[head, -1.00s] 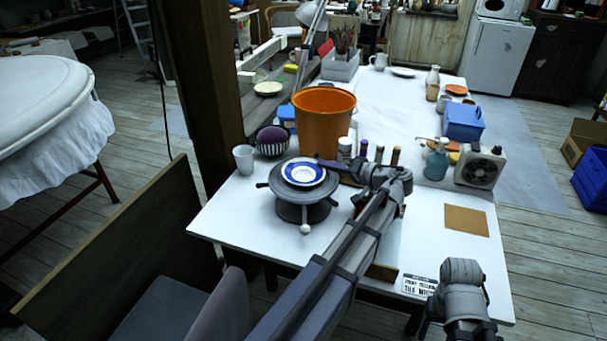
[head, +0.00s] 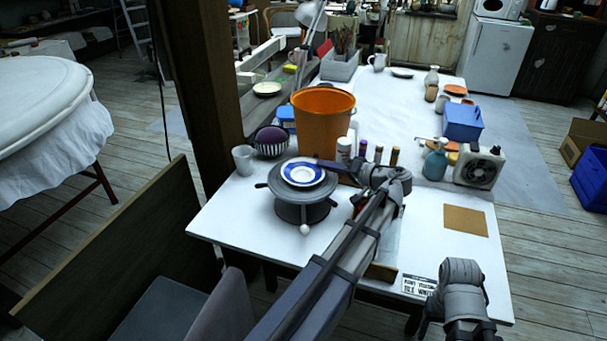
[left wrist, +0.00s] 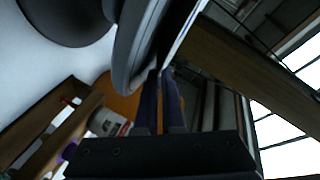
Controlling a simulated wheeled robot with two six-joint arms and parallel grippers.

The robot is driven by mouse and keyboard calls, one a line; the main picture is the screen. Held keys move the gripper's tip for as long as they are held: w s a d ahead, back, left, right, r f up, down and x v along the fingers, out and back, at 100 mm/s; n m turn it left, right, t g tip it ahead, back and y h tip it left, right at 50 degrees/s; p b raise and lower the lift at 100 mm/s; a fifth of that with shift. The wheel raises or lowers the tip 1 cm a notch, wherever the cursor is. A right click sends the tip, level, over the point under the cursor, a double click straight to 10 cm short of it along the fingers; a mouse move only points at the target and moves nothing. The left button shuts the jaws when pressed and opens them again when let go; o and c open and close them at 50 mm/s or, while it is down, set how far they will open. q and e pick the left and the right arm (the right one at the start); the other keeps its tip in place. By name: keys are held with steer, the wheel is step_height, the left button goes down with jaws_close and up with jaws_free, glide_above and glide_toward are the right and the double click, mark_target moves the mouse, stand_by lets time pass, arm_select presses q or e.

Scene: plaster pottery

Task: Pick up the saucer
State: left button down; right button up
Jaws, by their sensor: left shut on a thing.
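The saucer (head: 303,174) is white with a broad blue ring. In the head view it is right over the round head of a dark grey banding wheel (head: 303,211), and I cannot tell whether a small gap lies between them. My left gripper (head: 322,163) reaches in from the right and is shut on the saucer's right rim. In the left wrist view the two dark fingers (left wrist: 160,85) meet at the saucer's thin pale edge (left wrist: 181,34), close beside the grey wheel disc (left wrist: 140,45). My right gripper is out of view; only part of my right arm shows.
An orange bucket (head: 323,122) stands just behind the wheel. A striped bowl (head: 271,143) and a pale cup (head: 244,160) are to its left. Several bottles stand right of the bucket. A brown board (head: 465,220) lies on the right. The white table's front left is clear.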

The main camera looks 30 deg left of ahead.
arm_select(q)
steer(key=shift+r, duration=0.15)
step_height(320, 180, up, 10)
steer(key=p, duration=1)
